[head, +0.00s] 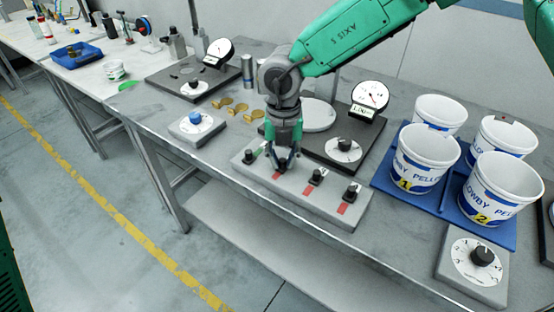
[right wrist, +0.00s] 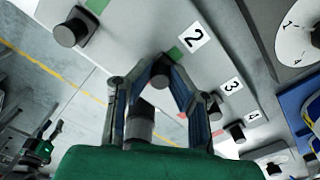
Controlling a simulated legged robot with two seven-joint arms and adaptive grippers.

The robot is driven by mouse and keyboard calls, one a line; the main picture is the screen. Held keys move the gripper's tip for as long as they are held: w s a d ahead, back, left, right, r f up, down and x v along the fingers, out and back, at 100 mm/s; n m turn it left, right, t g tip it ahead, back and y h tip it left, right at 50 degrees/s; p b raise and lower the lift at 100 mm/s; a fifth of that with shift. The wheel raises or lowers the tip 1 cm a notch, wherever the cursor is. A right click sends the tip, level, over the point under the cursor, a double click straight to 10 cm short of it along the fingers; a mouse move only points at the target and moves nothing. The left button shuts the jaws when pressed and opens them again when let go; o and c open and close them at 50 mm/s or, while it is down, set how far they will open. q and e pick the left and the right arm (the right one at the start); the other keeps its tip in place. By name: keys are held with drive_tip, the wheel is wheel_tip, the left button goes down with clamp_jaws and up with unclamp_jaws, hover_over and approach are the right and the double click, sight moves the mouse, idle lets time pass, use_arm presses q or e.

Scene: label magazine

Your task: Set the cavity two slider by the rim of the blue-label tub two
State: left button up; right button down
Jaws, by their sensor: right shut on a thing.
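A grey slider block (head: 333,208) with several black knobs sits near the bench's front edge. My right gripper (head: 283,168) is shut on the cavity two slider, the black knob (right wrist: 160,75) beside the "2" label. In the right wrist view a green patch (right wrist: 177,53) shows between that knob and its label. In the head view a red patch (head: 277,176) shows on its near side. The blue-label tub two (head: 500,185) is white, open at the top, with a yellow "2" tag and its rim visible. My left gripper is not in view.
Tub one (head: 426,157) and two more tubs stand beside and behind tub two on blue trays. A dial box (head: 476,264) sits in front of tub two. A gauge stand (head: 370,97) is behind the block. A blue-knob box (head: 196,127) stands to the left.

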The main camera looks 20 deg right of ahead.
drive_tip(key=shift+w+d, duration=0.55)
drive_tip(key=shift+d, duration=0.15)
drive_tip(key=c, duration=1.6)
unclamp_jaws()
drive_tip(key=shift+a, duration=0.1)
drive_tip(key=shift+o, duration=0.6)
wheel_tip(320, 180, up, 12)
drive_tip(key=shift+w, duration=0.15)
drive_tip(key=shift+f, duration=0.15)
